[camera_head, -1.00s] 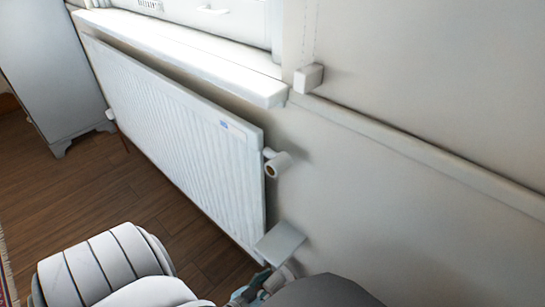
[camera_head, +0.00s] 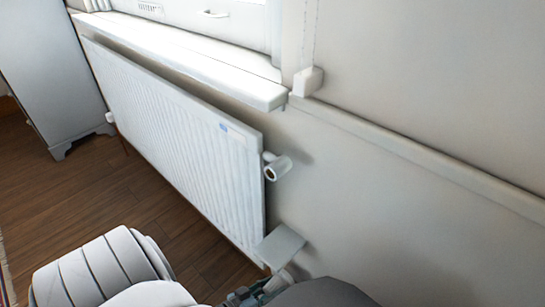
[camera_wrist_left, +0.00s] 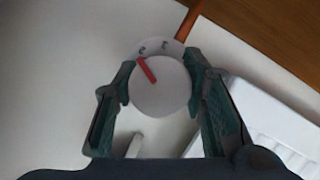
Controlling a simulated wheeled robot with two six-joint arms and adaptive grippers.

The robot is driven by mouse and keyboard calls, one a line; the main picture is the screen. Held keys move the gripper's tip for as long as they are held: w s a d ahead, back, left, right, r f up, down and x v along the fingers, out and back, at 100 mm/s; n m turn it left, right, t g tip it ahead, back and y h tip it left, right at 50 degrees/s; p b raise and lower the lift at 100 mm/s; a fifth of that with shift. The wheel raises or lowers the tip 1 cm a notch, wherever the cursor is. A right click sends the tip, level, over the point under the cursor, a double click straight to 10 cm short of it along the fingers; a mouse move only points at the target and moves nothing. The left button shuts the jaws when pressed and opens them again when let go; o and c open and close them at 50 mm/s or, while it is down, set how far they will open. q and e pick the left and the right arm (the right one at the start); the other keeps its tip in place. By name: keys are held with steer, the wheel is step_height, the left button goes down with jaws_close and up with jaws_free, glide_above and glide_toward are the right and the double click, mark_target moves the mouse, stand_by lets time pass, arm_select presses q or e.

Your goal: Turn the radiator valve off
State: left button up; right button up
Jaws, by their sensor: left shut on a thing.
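The radiator valve knob (camera_wrist_left: 160,92) is a round white dial with a red pointer mark and small dark numerals beside it, in the left wrist view. The red mark lies up and left of the knob's middle, close to one numeral. My left gripper (camera_wrist_left: 160,84) is shut on the knob, with a dark green finger on each side of it. In the head view my left gripper (camera_head: 258,290) is low at the radiator's near lower corner, and my own arm covers much of it. The white radiator (camera_head: 185,140) hangs on the wall under the window. My right gripper is not in view.
A white sill (camera_head: 190,60) juts out above the radiator. A white cylindrical fitting (camera_head: 277,168) sticks out at its upper near corner. A small flat white plate (camera_head: 280,246) is just above my left gripper. A pale cabinet (camera_head: 40,75) stands far left on wooden floor (camera_head: 110,195).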

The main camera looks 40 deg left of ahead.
arm_select(q)
steer(key=o, duration=1.2)
steer(key=shift+c, duration=0.2)
steer(key=v, duration=1.2)
